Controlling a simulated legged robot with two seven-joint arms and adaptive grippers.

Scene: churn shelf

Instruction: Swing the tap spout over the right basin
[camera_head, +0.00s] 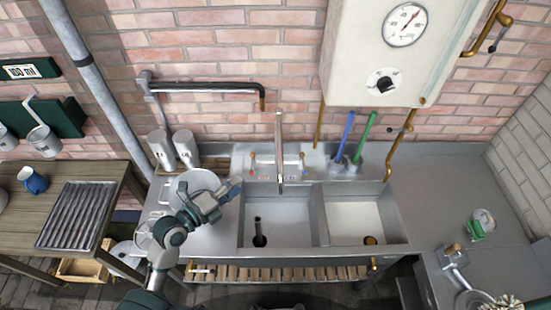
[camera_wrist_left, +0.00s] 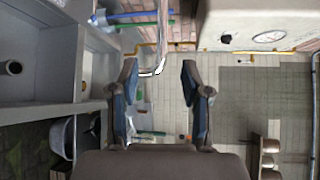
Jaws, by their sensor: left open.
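The chrome tap spout (camera_head: 279,150) stands at the back of the sink and points forward, with its tip over the back part of the left basin (camera_head: 277,243). The right basin (camera_head: 355,237) lies beside it, past a divider, with nothing above it. My left gripper (camera_head: 236,188) is open and empty, left of the spout and above the left counter near the basin's edge. In the left wrist view the spout (camera_wrist_left: 162,42) appears ahead, between and beyond the open fingertips of my left gripper (camera_wrist_left: 159,72), apart from them. My right gripper is not in view.
A metal pan (camera_head: 195,184) lies under my left gripper. A blue and a green brush (camera_head: 366,135) stand behind the right basin. A dark wall pipe (camera_head: 205,88) runs left of the spout, and a white boiler (camera_head: 385,60) hangs above. The right counter (camera_head: 430,190) is mostly clear.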

